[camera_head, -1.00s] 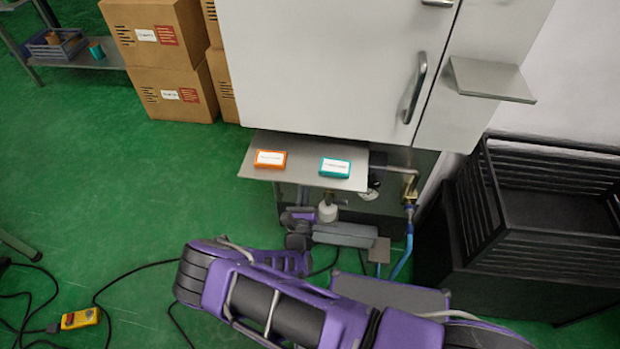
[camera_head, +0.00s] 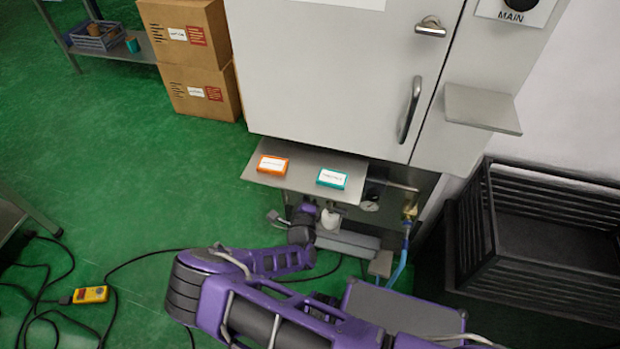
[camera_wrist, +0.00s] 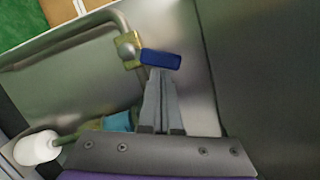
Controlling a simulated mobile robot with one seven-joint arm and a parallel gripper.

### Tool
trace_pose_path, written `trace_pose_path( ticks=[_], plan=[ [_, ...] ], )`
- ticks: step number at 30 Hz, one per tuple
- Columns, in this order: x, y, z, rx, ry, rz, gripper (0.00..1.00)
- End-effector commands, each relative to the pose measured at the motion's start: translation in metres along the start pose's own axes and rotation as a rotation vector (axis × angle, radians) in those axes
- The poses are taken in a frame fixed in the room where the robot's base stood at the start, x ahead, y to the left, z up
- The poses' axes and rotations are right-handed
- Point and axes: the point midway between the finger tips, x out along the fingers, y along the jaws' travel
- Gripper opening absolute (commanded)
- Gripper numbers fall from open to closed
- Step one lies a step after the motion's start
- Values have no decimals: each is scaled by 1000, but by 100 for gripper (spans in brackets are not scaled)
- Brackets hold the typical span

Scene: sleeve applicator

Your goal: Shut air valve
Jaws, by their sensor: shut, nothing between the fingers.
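The air valve shows in the wrist view as a brass body (camera_wrist: 128,48) on a bent pipe, with a short blue handle (camera_wrist: 161,60). In the head view, the brass fitting (camera_head: 410,212) sits low under the cabinet's right side, above a blue hose (camera_head: 398,268). My gripper (camera_wrist: 160,78) is shut and empty. Its fingertips appear just below the blue handle in the wrist view; I cannot tell whether they touch it. In the head view, my arm reaches in below the shelf and the fingertips cannot be made out.
A metal shelf (camera_head: 258,178) holds an orange box (camera_head: 272,164) and a teal box (camera_head: 331,179) above the space. A black slatted crate (camera_head: 490,245) stands right. Cables and a yellow device (camera_head: 90,294) lie on the floor at left.

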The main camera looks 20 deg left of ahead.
Motion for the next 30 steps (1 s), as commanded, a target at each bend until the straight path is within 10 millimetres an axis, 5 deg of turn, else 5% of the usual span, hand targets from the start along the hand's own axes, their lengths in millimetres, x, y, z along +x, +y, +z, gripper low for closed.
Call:
trace_pose_path(
  ticks=[13, 30],
  plan=[
    [4, -9, 17, -322, -2, 80, 0],
    [5, -9, 22, -314, -1, 79, 0]
  ],
)
